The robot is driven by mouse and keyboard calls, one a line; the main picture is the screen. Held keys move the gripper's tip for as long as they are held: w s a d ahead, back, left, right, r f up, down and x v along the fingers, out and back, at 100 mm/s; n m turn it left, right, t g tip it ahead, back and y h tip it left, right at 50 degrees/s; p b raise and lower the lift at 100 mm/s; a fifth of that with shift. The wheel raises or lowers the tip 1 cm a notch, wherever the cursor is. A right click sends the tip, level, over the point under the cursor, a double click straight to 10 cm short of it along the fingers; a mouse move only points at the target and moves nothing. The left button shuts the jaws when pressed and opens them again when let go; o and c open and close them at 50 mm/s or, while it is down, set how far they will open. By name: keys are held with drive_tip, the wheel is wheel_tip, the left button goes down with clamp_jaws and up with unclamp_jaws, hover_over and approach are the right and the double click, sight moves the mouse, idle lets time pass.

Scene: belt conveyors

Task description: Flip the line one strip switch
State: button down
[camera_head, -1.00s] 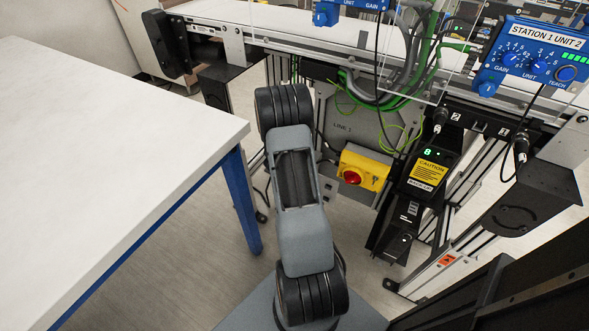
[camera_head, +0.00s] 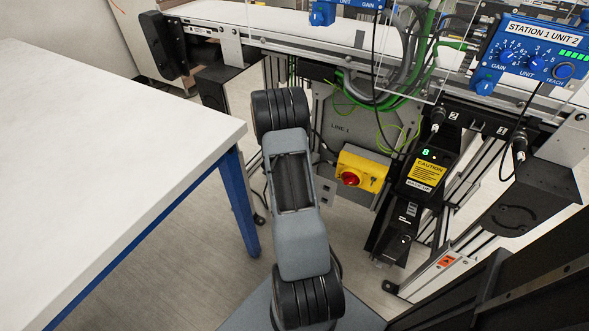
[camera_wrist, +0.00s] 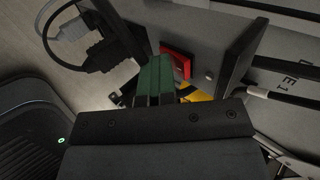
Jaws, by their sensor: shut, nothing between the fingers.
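In the wrist view, a red rocker switch (camera_wrist: 178,65) sits on a grey strip-like housing (camera_wrist: 137,18) with a black plug and cable at its left end. My gripper (camera_wrist: 157,62) has green fingers that are closed together and empty. Their tips are right beside the red switch, on its left in the picture; I cannot tell whether they touch it. In the head view, my arm covers the gripper, and I cannot make out the strip. The grey LINE 1 panel (camera_head: 343,129) stands behind my arm.
A yellow box (camera_head: 362,172) with a red knob is right of my arm. Cables (camera_head: 385,95) hang below the conveyor (camera_head: 290,25). A black unit (camera_head: 428,172) with a caution label is further right. A white table (camera_head: 110,150) fills the left.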

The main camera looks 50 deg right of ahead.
drive_tip(key=shift+r+p, duration=0.45)
drive_tip(key=shift+r, duration=0.35)
drive_tip(key=p+v, duration=0.5)
drive_tip(key=v, duration=0.5)
drive_tip(key=shift+d, duration=0.1)
